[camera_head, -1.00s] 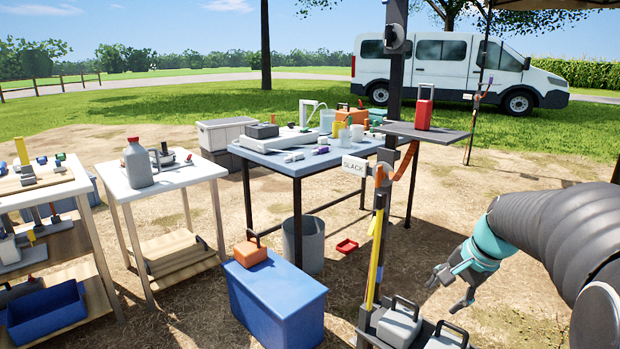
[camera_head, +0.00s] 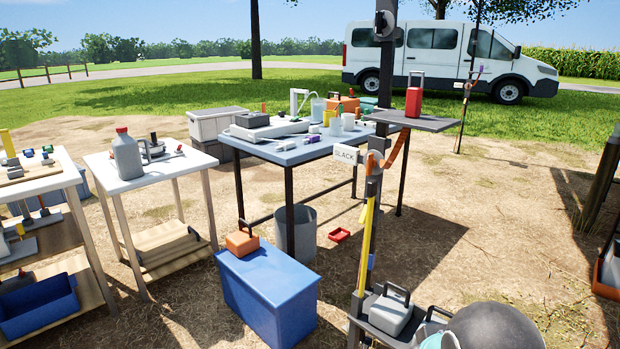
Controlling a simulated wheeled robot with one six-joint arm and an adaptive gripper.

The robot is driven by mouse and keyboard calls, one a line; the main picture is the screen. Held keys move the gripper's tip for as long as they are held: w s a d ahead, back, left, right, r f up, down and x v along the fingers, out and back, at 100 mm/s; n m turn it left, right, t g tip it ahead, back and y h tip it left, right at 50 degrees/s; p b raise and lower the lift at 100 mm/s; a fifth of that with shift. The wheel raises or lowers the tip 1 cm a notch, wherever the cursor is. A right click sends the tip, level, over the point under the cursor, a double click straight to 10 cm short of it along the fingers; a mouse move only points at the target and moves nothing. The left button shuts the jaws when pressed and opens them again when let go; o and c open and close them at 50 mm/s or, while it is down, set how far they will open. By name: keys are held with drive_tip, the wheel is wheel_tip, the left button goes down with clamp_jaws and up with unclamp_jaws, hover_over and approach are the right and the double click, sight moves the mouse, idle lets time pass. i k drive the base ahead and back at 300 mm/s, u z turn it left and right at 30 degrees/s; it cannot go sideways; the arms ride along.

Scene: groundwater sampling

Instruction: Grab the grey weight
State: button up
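A grey weight with a dark handle (camera_head: 390,314) sits upright in a dark tray (camera_head: 364,321) at the foot of the post, low in the view. A second grey block with a handle (camera_head: 427,328) stands just right of it, partly hidden by my arm. My arm shows at the bottom edge, right of the weights, as a dark rounded link. A small teal part of my gripper (camera_head: 432,342) shows there too. Its fingers are hidden or below the frame, so I cannot see whether they are open or touching anything.
A dark post (camera_head: 380,130) with a yellow tool (camera_head: 367,240) rises behind the weights. A blue box (camera_head: 268,298) bearing an orange weight (camera_head: 242,240) stands to the left. A blue-topped table (camera_head: 300,155) is behind. Bare ground lies to the right.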

sight(391, 311)
drive_tip(key=u, duration=1.5)
drive_tip(key=i, duration=3.15)
drive_tip(key=z, duration=3.2)
